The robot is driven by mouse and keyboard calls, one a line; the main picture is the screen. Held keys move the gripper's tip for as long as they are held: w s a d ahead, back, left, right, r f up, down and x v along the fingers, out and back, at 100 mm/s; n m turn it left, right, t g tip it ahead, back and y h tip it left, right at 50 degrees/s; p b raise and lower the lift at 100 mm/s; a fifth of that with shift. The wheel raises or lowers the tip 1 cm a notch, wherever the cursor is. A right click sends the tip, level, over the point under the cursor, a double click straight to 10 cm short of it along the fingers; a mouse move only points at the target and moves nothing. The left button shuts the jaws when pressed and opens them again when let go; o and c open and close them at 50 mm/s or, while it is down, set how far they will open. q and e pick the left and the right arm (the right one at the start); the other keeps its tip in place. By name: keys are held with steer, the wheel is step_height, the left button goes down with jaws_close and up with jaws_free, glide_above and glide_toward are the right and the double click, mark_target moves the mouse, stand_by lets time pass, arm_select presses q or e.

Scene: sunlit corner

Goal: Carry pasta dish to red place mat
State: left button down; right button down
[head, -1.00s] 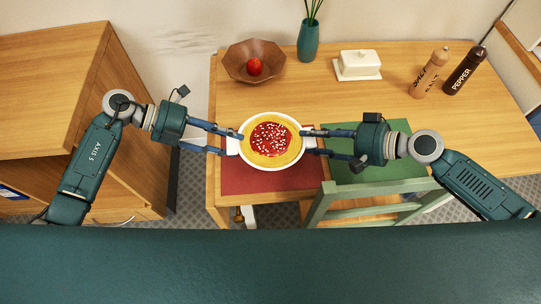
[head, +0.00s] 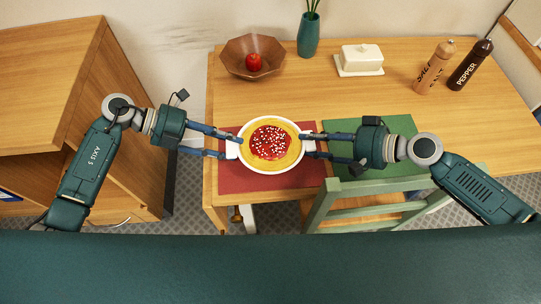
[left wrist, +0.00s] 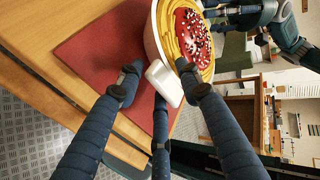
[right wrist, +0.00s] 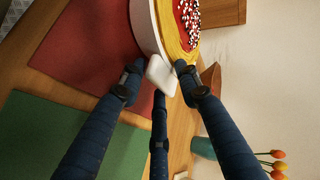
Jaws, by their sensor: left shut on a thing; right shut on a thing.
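The pasta dish (head: 271,143) is a white oval dish with yellow pasta, red sauce and white bits, roughly level. It is over the red place mat (head: 240,183), its far rim reaching about the mat's far edge. My left gripper (head: 236,146) is shut on its left handle, and my right gripper (head: 306,142) is shut on its right handle. In the left wrist view a white handle (left wrist: 165,82) sits between the fingers; the right wrist view shows the other handle (right wrist: 161,74) likewise. I cannot tell whether the dish touches the mat.
A green mat (head: 400,128) lies to the right, with a green chair (head: 325,205) at the table's front edge. Behind stand a wooden bowl (head: 237,62) with a tomato, a teal vase (head: 308,38), a butter dish (head: 361,60), and salt (head: 434,68) and pepper (head: 470,66) mills.

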arm_select(q)
steer(key=shift+d+f+b, duration=0.4)
steer(key=shift+b, duration=0.1)
arm_select(e)
steer(key=shift+s+a+f, duration=0.35)
steer(key=shift+a+f, duration=0.1)
steer(key=shift+f, duration=0.15)
arm_select(q)
steer(key=c, duration=1.2)
jaws_free()
steer(key=shift+r, duration=0.15)
arm_select(e)
steer(key=c, duration=1.3)
jaws_free()
steer(key=shift+r, duration=0.15)
arm_select(q)
steer(key=shift+o, duration=0.2)
steer(key=shift+a, duration=0.1)
arm_select(e)
steer(key=shift+o, duration=0.4)
steer(key=shift+d, duration=0.1)
steer(key=shift+w, duration=0.1)
arm_select(q)
steer(key=shift+a, duration=0.2)
arm_select(e)
steer(key=shift+d, duration=0.15)
